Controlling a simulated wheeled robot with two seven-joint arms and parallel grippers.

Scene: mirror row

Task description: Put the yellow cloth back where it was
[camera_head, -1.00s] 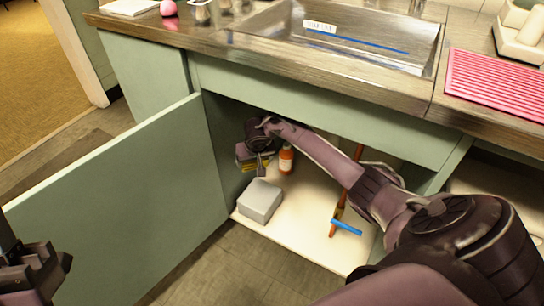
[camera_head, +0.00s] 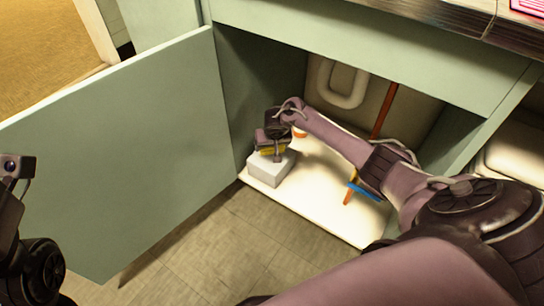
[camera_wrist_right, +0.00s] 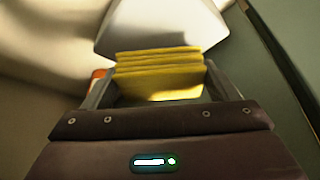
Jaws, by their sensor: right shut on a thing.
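The yellow cloth (camera_head: 267,151) is folded in layers. It also shows in the right wrist view (camera_wrist_right: 158,66), between the finger sides. My right gripper (camera_head: 271,147) is shut on it inside the open cabinet under the sink. In the head view the cloth appears just above and behind a pale grey box (camera_head: 266,172); I cannot tell if they touch. The box shows beyond the cloth in the wrist view (camera_wrist_right: 160,25). Part of my left arm is at the left edge of the head view, its fingertips not clear.
The green cabinet door (camera_head: 130,150) stands open at the left. An orange bottle (camera_head: 299,132) is mostly hidden behind my right gripper. An orange pole (camera_head: 384,112) and a blue item (camera_head: 363,192) are at the right of the white cabinet floor (camera_head: 325,205). A white pipe (camera_head: 343,100) is behind.

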